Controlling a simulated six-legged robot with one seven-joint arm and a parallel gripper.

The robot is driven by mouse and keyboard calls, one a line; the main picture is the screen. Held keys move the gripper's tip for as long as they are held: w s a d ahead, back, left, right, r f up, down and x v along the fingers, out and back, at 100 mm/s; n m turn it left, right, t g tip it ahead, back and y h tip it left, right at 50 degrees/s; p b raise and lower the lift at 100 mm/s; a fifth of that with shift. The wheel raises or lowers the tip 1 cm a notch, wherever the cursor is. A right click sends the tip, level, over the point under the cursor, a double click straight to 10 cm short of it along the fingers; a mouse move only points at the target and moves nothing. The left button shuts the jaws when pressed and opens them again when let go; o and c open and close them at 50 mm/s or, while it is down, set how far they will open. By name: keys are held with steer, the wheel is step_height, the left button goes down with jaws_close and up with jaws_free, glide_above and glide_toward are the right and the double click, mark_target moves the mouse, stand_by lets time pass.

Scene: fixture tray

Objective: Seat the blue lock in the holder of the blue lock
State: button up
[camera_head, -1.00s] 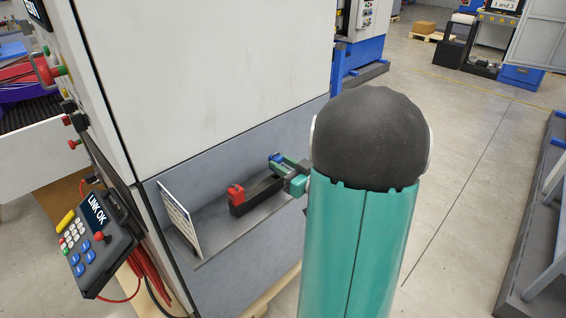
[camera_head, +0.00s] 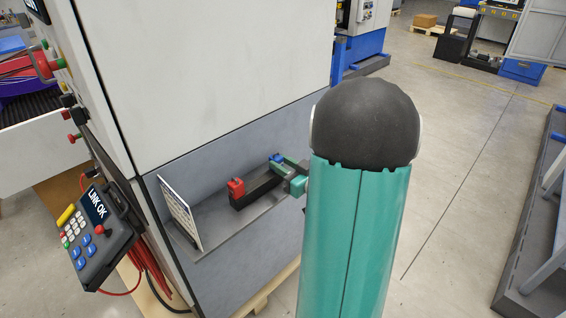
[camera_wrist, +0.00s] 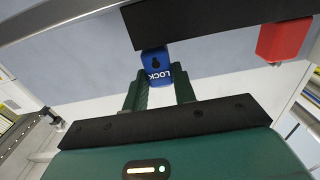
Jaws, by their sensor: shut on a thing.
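The blue lock (camera_wrist: 156,72) is between the green fingers of my gripper (camera_wrist: 159,92) in the wrist view, with its white LOCK lettering showing. Its far end meets the edge of a long black holder bar (camera_wrist: 220,20); whether it sits inside a holder or only overlaps the bar in the picture, I cannot tell. In the head view the blue lock (camera_head: 277,158) shows small at the far end of the black bar (camera_head: 258,191), with my gripper (camera_head: 287,164) on it from the right. The blue lock's holder is not seen clearly.
A red lock (camera_head: 236,187) stands at the near end of the bar; it also shows in the wrist view (camera_wrist: 284,40). The grey shelf (camera_head: 215,232) carries a white upright panel (camera_head: 181,213). A machine wall (camera_head: 210,70) rises above. A control pendant (camera_head: 98,240) hangs at left.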

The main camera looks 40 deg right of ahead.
steer(key=shift+f, duration=0.1)
steer(key=o, duration=1.1)
steer(key=s, duration=1.3)
steer(key=shift+s+d, duration=0.2)
steer(key=shift+s, duration=0.2)
